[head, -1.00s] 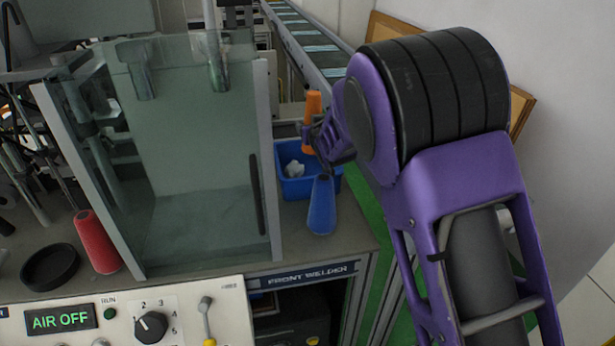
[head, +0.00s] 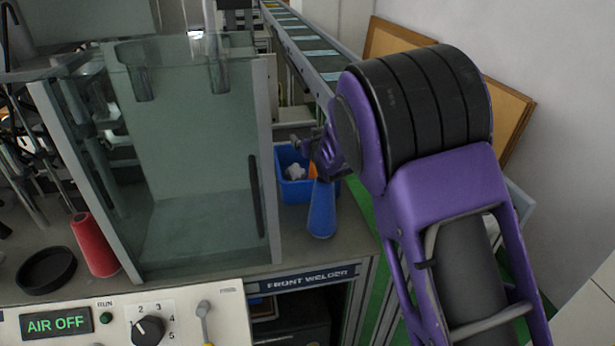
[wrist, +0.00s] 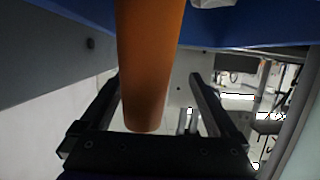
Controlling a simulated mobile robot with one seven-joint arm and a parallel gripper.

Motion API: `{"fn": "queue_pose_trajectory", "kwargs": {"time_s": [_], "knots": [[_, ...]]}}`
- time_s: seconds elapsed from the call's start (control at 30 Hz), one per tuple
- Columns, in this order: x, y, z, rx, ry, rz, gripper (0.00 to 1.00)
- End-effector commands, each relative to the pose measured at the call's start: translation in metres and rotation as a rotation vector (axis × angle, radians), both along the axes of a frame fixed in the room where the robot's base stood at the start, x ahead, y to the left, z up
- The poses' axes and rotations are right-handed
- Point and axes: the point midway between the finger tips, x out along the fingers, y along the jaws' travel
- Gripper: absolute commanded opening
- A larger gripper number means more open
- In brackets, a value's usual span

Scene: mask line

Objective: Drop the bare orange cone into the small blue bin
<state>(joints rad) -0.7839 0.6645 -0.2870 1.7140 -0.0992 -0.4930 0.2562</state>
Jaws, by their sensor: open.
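The bare orange cone (head: 313,172) shows in the head view as a small patch at the right side of the small blue bin (head: 296,190), mostly hidden by my gripper and the blue cone. In the wrist view the orange cone (wrist: 150,60) hangs down the picture between my open fingers, with clear gaps on both sides, and the blue bin (wrist: 250,28) crosses the top. My gripper (head: 297,142) is above the bin, open, and not closed on the cone. Whether the cone rests in the bin or is still falling I cannot tell.
A blue cone (head: 321,210) stands just in front of the bin. A white crumpled piece (head: 294,172) lies in the bin. A glass-walled enclosure (head: 190,150) stands left of it. A red cone (head: 94,245) and black dish (head: 46,270) are at the far left.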

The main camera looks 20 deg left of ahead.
Motion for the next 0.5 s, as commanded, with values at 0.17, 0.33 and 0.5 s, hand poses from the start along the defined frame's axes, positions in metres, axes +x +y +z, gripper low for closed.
{"fn": "queue_pose_trajectory", "kwargs": {"time_s": [0.17,0.33,0.5], "knots": [[0.001,0.0,0.017,0.003,-0.004,0.0,0.96],[0.0,0.0,0.05,0.005,-0.004,-0.001,0.96],[0.0,0.0,0.081,0.004,-0.004,0.001,0.96]]}}
